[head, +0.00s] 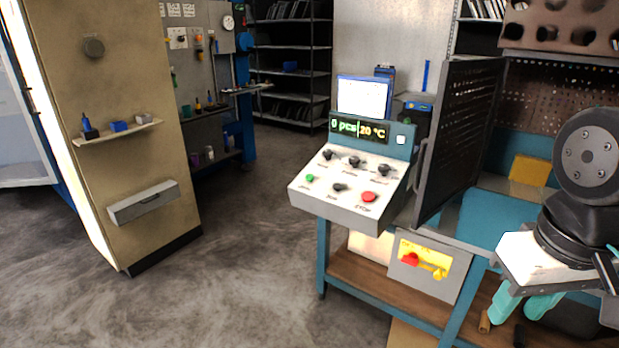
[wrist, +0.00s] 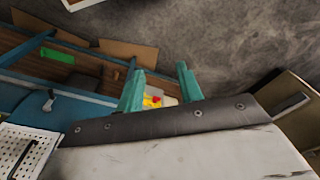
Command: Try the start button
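The control panel (head: 340,205) is a sloped white console left of the machine. A green button (head: 310,178) sits at its front left and a red button (head: 369,197) at its front right, with a black knob (head: 339,187) between them. The small labels are too blurred to read surely, so I cannot confirm which is the start button. The display (head: 358,129) above reads "0 pcs" and "20 °C". My gripper (head: 517,315) is at the lower right, well away from the panel. In the wrist view my gripper (wrist: 158,70) has its teal fingers apart, with nothing between them.
Three black knobs line the panel's upper row. A perforated dark door (head: 462,140) stands just right of the panel. A yellow plate with a red switch (head: 410,260) is below. A beige cabinet (head: 130,190) stands left. The floor (head: 240,260) between is clear.

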